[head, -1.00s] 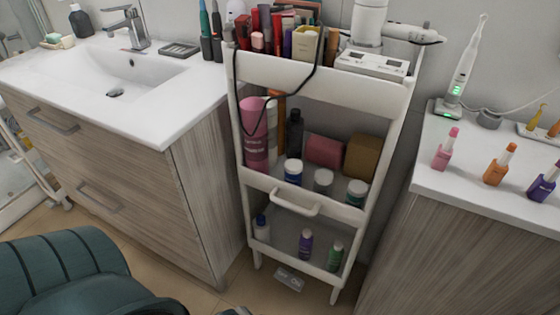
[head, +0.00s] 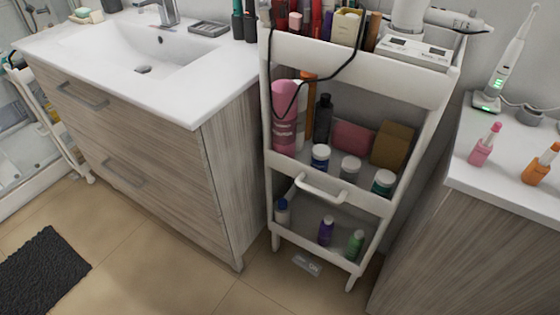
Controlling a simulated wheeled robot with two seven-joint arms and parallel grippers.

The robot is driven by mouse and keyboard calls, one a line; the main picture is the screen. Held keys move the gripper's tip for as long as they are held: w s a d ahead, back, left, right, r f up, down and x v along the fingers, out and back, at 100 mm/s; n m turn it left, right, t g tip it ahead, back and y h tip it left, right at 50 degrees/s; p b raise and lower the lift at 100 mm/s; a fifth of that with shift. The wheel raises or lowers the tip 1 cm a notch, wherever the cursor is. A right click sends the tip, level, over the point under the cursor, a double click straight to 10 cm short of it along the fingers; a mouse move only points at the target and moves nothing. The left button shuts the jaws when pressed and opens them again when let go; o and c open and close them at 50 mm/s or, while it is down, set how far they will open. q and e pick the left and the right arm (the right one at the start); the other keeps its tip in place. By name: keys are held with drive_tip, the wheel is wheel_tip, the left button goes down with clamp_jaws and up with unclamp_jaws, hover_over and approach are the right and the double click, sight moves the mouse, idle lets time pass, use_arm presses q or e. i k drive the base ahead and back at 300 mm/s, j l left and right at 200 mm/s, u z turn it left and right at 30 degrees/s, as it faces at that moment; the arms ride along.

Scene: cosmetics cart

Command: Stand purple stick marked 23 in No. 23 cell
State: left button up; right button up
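The purple stick marked 23 cannot be made out in the current head view. No cell marked 23 can be read. Neither of my grippers is in view.
A sink cabinet (head: 130,130) stands left of the cart, and a wood-sided cabinet (head: 470,250) stands right of it. A dark mat (head: 42,272) lies on the tiled floor. A toothbrush on its charger (head: 503,60) stands on the right counter.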

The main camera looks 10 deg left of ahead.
sight(320, 37)
drive_tip(key=z, duration=1.5)
drive_tip(key=i+j+z, duration=0.15)
drive_tip(key=j, duration=0.35)
drive_tip(key=j+z, duration=0.15)
drive_tip(key=j, duration=0.3)
